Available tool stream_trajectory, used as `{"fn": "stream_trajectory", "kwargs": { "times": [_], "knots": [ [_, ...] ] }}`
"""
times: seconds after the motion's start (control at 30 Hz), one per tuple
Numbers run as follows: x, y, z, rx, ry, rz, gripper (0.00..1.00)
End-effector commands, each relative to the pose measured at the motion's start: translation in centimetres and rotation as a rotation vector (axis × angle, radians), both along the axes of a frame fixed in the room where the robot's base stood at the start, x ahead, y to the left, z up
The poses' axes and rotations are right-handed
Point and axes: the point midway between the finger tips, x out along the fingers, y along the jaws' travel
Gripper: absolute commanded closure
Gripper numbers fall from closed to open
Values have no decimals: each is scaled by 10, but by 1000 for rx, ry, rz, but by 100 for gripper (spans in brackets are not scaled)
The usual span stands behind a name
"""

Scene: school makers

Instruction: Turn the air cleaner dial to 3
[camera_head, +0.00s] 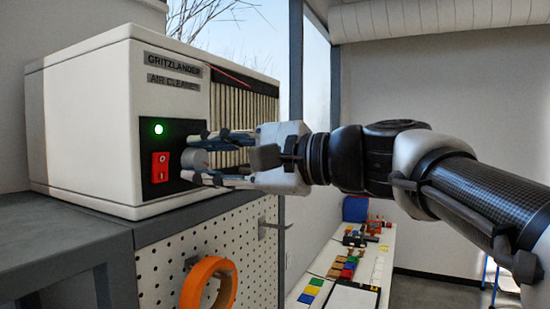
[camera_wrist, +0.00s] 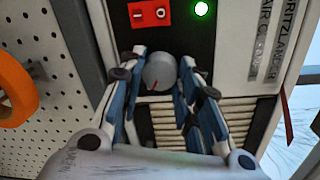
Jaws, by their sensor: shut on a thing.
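The white air cleaner (camera_head: 90,115) stands on a grey surface at the left, its nameplates readable in the head view. Its round grey dial (camera_wrist: 159,72) is on the black front panel, with a red pointer line toward the lower left in the wrist view. The dial (camera_head: 193,159) also shows between my fingers in the head view. My gripper (camera_head: 203,158) reaches in from the right and is shut on the dial, one finger on each side. No dial numbers are legible, and the fingers hide the panel beside the dial.
A red power switch (camera_head: 160,167) sits beside the dial, below a lit green lamp (camera_head: 158,129). An orange tape roll (camera_head: 208,284) hangs on the white pegboard (camera_head: 160,265) below. A white table (camera_head: 318,268) with coloured blocks stands behind.

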Motion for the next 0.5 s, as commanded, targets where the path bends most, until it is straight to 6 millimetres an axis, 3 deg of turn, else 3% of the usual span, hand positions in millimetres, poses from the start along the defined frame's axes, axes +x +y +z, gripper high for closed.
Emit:
{"fn": "stream_trajectory", "kwargs": {
  "times": [0.23,0.27,0.4,0.5],
  "knots": [
    [0,0,1,3,0,-2,93],
    [0,0,1,3,0,-2,68],
    [0,0,1,2,0,-2,60],
    [0,0,0,1,0,-1,60]
  ]
}}
